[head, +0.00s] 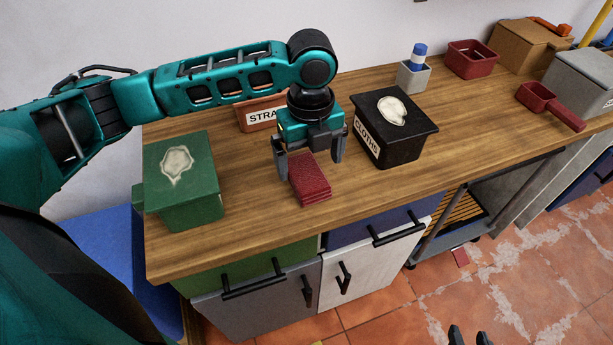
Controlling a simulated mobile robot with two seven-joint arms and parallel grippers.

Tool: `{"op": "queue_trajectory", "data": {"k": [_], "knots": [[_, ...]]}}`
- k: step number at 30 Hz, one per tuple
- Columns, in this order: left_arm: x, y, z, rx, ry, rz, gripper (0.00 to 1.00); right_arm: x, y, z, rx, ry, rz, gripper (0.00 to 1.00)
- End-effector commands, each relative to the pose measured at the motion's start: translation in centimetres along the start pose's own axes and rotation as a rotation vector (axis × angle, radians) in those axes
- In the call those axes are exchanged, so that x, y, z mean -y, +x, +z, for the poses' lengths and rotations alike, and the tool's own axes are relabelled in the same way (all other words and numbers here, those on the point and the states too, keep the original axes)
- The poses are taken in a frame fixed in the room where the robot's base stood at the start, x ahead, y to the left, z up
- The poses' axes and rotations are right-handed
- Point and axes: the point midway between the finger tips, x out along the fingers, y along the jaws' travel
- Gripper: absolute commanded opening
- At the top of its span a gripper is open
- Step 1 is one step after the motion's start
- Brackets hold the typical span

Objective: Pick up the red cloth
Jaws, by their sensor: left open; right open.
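The red cloth (310,184) is a folded, layered dark red stack lying on the wooden worktop (250,215). My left gripper (309,168) points down over the back part of the cloth. Its fingers are apart, one at the left and one at the right of the cloth. I cannot tell whether either finger touches it. The gripper hides the cloth's back end. My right gripper (468,336) shows only as two dark, separated fingertips at the bottom edge, over the floor and well away from the cloth.
A green tin (185,205) stands left, a black box (408,150) labelled CLOTHS right. The front worktop is clear.

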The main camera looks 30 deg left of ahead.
Motion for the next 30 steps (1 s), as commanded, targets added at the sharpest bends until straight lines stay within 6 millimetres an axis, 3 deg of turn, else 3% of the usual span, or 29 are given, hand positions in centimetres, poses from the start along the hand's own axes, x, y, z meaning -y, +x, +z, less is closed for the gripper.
{"op": "queue_trajectory", "data": {"k": [10,20,30], "knots": [[-0.3,4.6,0.3,-0.001,-0.001,0.002,1.0,0.0,0.5,0.6,-0.003,-0.001,0.0,0.43],[-0.2,5.2,0.4,0.001,0.001,0.0,1.0,-0.1,0.7,0.3,-0.009,-0.002,0.001,0.43],[-0.2,5.2,0.3,0.0,0.0,0.0,0.67,-0.1,0.7,0.3,-0.009,-0.002,0.001,0.43]]}}
